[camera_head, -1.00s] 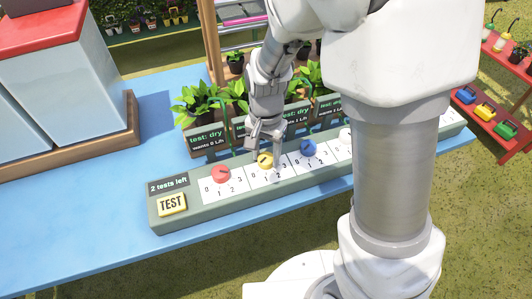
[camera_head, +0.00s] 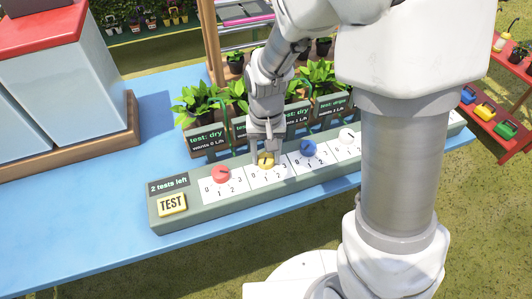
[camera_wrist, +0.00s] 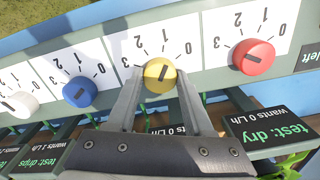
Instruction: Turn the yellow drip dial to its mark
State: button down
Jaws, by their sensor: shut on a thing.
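The yellow drip dial (camera_head: 266,159) is the second from the left on the long grey-green panel (camera_head: 225,207). In the wrist view the yellow dial (camera_wrist: 160,75) sits between my two fingertips, under a printed scale of 0 to 3. My gripper (camera_wrist: 159,83) is shut on it, one finger on each side. In the head view my gripper (camera_head: 266,153) reaches down over the dial from behind. A short dark pointer shows on the dial's face; the exact number it points to is unclear. The sign behind this dial is partly hidden by my gripper.
A red dial (camera_head: 221,174) is to the left; a blue dial (camera_head: 308,148) and a white dial (camera_head: 346,135) are to the right. A yellow TEST button (camera_head: 172,204) is at the panel's left end. Potted plants (camera_head: 199,103) with signs stand close behind.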

aim_at(266, 158)
jog(key=shift+n, duration=1.2)
jog(key=shift+c, duration=1.4)
grip_release()
notch_tip(266, 158, up, 18)
jog(key=p, duration=0.4)
jog(key=shift+f, duration=0.25)
jog(key=s+d+r+m+t+p, duration=0.2)
jog(key=s+d+r+t+p, duration=0.3)
jog(key=s+d+r, duration=0.5)
notch_tip(266, 158, up, 4)
jog(key=s, duration=0.2)
jog(key=shift+s+d+f+t+p, duration=0.2)
jog(key=shift+s+d+t+p, duration=0.1)
jog(key=shift+s+d+p, duration=0.1)
